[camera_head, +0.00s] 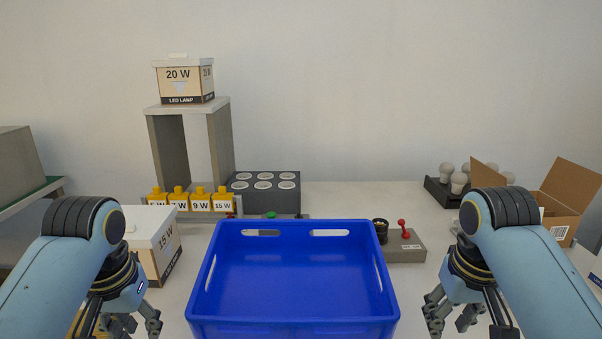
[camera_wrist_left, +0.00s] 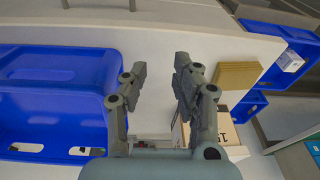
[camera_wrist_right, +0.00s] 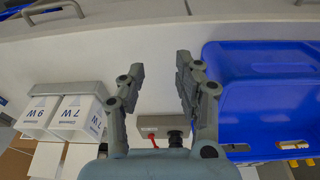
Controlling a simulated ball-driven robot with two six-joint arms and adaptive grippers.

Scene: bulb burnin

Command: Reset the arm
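My right gripper (camera_head: 455,318) hangs at the lower right of the head view, to the right of the blue crate (camera_head: 207,262). In the right wrist view its two fingers (camera_wrist_right: 158,75) stand apart with nothing between them. My left gripper (camera_head: 133,325) hangs at the lower left of the head view, to the left of the blue crate. In the left wrist view its fingers (camera_wrist_left: 158,78) are also apart and empty, above the pale table. Both arms are bent, with the grippers pointing down.
The blue crate is empty. A 15 W box (camera_head: 150,238) stands behind my left gripper. A 20 W box (camera_head: 184,81) sits on a grey stand (camera_head: 170,145). A grey block with a red lever (camera_head: 403,229), a bulb tray (camera_head: 441,192) and an open carton (camera_head: 566,205) are at right.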

